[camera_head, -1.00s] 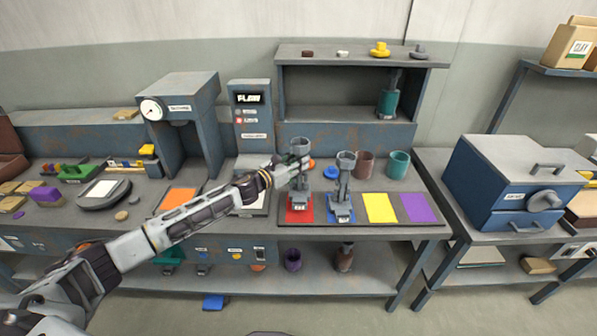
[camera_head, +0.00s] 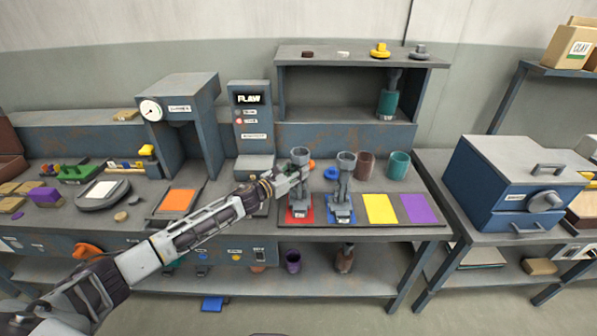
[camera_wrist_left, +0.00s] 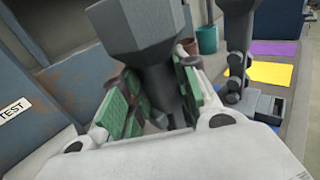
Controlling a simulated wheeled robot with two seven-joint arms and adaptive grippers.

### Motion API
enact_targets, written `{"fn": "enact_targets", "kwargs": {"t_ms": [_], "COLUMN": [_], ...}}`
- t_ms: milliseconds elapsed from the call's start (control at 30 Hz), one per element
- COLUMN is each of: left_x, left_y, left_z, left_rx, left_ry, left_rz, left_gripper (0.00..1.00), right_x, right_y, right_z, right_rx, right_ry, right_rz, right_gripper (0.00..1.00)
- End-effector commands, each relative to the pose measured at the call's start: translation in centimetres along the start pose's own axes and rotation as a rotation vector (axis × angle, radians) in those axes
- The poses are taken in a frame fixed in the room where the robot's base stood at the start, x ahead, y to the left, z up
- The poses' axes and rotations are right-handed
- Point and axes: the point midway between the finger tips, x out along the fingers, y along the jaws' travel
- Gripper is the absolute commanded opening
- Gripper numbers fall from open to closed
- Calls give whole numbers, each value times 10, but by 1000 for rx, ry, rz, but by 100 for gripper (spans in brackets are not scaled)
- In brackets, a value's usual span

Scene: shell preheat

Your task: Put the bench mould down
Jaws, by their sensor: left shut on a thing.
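The grey bench mould (camera_head: 301,156), with a cup-like top and a small labelled base, stands upright over the red mat (camera_head: 299,221). I cannot tell for certain whether its base touches the mat. My left gripper (camera_head: 297,177) is shut around its stem below the cup. In the left wrist view, the green finger pads lie on both sides of the stem of the mould (camera_wrist_left: 145,30), and its base is hidden. A similar grey mould (camera_head: 344,183) stands on the blue mat (camera_head: 334,205) just right. My right gripper is not in view.
A yellow mat (camera_head: 379,208) and a purple mat (camera_head: 417,208) lie bare to the right. A brown cup (camera_head: 365,165) and a teal cup (camera_head: 399,165) stand behind. A control box (camera_head: 252,118) and a gauge press (camera_head: 181,100) stand to the left.

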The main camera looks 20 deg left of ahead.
Motion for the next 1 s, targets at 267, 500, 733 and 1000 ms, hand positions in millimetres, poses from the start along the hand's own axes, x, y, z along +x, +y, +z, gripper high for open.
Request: {"fn": "enact_targets", "kwargs": {"t_ms": [267,500,733,1000], "left_x": [0,0,0,0], "left_y": [0,0,0,0], "left_z": [1,-2,-2,0], "left_rx": [0,-1,-1,0], "left_ry": [-3,0,0,0], "left_rz": [0,0,0,0], "left_gripper": [0,46,51,51], "right_x": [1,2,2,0], "right_y": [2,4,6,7], "right_z": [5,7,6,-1], "right_rx": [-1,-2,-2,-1], "right_ry": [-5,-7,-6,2], "right_rz": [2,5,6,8], "right_gripper": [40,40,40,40]}}
